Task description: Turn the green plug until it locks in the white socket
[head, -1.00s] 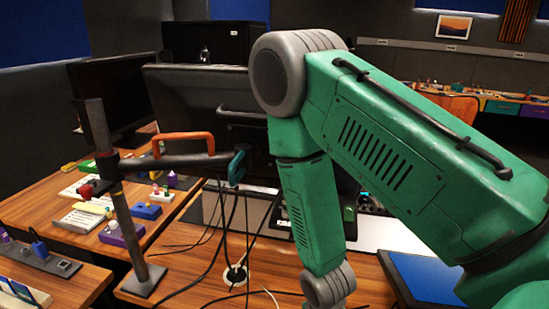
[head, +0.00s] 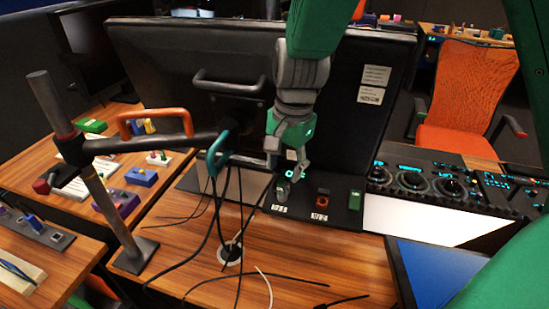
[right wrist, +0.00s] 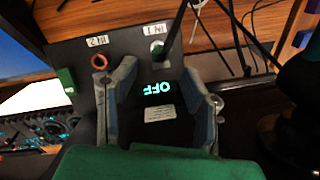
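A pale socket (head: 282,190) labelled IN 1 stands on the black panel and also shows in the right wrist view (right wrist: 157,47). A small greyish-green piece seems to sit in it, but its outline and seating are too small to tell. A green block (head: 356,199) stands at the panel's right; it also shows at left in the right wrist view (right wrist: 67,78). My right gripper (head: 293,170) is just above the pale socket, pointing down. In the right wrist view my right gripper (right wrist: 160,90) has its fingers wide apart with nothing between them. My left gripper is out of view.
A red-orange ring socket (head: 321,200) labelled IN 2 sits beside the pale one. The monitor (head: 250,70) rises close behind. Black cables (head: 225,225) hang at left near a metal post (head: 110,210).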

